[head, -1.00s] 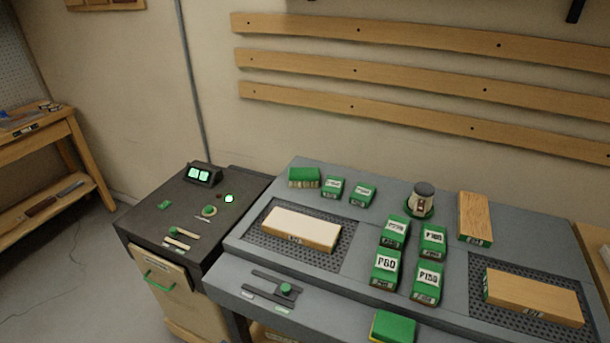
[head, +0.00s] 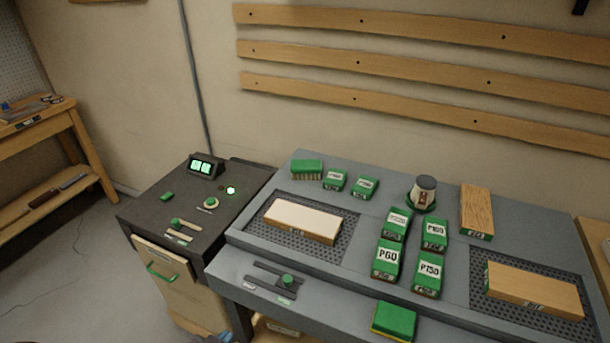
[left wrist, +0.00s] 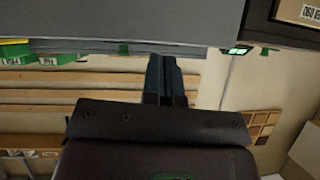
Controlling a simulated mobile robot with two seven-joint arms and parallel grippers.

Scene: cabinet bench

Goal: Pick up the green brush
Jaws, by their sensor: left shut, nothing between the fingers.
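The green brush (head: 306,169) stands at the back left corner of the grey bench, green block on top and pale bristles below. It is upright, and nothing touches it from above. My left gripper shows in the left wrist view (left wrist: 162,62), its dark fingers together with nothing between them. In the head view only a small bluish bit at the bottom edge may belong to it, well apart from the brush. I cannot say for sure which green block in the left wrist view is the brush. My right gripper is not in view.
Small green blocks (head: 334,180) stand just right of the brush. Labelled green blocks (head: 387,259), a round-based tool (head: 424,193) and wooden blocks (head: 302,220) occupy the bench. A green-yellow block (head: 394,320) lies at the front. A dark control cabinet (head: 150,216) stands left.

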